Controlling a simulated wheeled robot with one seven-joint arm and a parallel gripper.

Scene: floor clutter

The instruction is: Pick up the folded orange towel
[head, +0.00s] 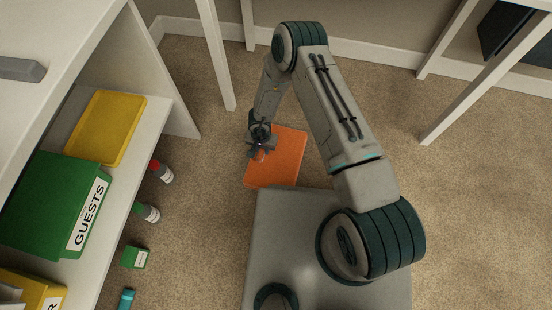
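The folded orange towel (284,164) lies flat on the carpet in the head view, just beyond the front edge of my base. It looks like a neat, slightly turned rectangle. My gripper (260,154) is over the towel's left part, seen from above. My wrist hides part of the towel's upper left, and my arm passes close to its right side. The fingers are small and dark here, so I cannot tell whether they are open or shut, or whether they touch the towel.
A white shelf unit (150,118) on the left holds a yellow tray (105,128) and a green bin (48,192) labelled GUESTS. Two bottles (161,171) (147,212), a green box (134,257) and a teal item (126,299) lie beside it. White table legs (216,55) stand behind. Carpet on the right is clear.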

